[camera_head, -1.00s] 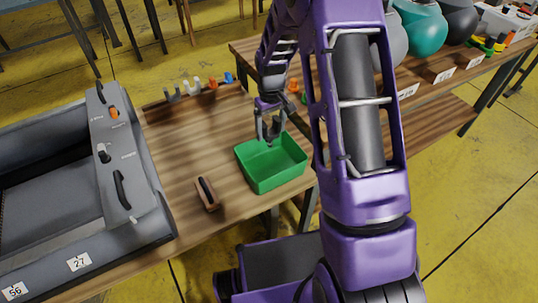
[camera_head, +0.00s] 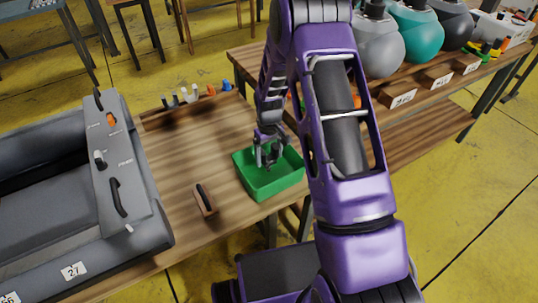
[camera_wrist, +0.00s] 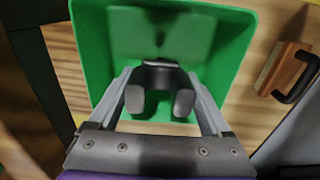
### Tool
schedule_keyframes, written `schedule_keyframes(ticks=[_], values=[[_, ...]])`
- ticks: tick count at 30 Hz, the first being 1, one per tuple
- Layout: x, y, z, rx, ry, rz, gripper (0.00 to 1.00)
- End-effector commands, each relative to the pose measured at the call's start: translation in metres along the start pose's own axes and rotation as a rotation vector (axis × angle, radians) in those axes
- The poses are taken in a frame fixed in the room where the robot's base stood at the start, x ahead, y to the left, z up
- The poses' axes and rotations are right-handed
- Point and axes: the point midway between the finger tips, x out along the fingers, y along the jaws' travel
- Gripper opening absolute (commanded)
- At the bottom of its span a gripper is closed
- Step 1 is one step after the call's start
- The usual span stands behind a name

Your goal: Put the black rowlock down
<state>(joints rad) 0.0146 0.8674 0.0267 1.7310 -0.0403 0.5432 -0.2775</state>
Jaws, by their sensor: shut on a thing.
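My gripper (camera_head: 268,158) is shut on the black rowlock (camera_wrist: 160,78), a dark U-shaped piece between the fingers in the wrist view. Its two prongs point toward the camera. In the head view the rowlock is too small to make out clearly. The gripper points down into the open green tray (camera_head: 262,191) on the wooden table. The tray also fills the upper middle of the wrist view (camera_wrist: 88,50). Its floor looks empty apart from shadow. I cannot tell whether the rowlock touches the floor.
A wooden block with a black handle (camera_head: 205,201) lies left of the tray. A grey inflatable boat (camera_head: 128,190) takes up the left side. Several small coloured fittings (camera_head: 211,90) stand on a rack at the table's back. Large rounded pieces (camera_head: 415,28) stand on the right-hand table.

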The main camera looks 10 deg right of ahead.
Motion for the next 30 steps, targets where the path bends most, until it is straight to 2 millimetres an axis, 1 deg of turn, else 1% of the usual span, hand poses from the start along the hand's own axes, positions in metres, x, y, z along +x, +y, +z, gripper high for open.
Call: schedule_keyframes(ticks=[1, 8, 11, 12, 15, 23, 26, 29, 30], values=[[0.004, 0.000, 0.000, 0.000, 0.000, 0.000, 0.22], [0.010, 0.000, 0.000, 0.000, 0.000, 0.000, 0.22], [0.010, 0.000, 0.000, 0.000, 0.000, 0.000, 0.22], [0.010, 0.000, 0.000, 0.000, 0.000, 0.000, 0.84], [0.010, 0.000, 0.000, 0.000, 0.000, 0.000, 1.00], [0.008, 0.000, 0.000, 0.000, 0.000, 0.000, 1.00], [0.001, 0.000, 0.000, 0.000, 0.000, 0.000, 1.00], [-0.012, 0.000, -0.001, 0.000, 0.003, 0.001, 1.00], [-0.020, 0.000, -0.001, 0.000, 0.004, 0.001, 1.00]])
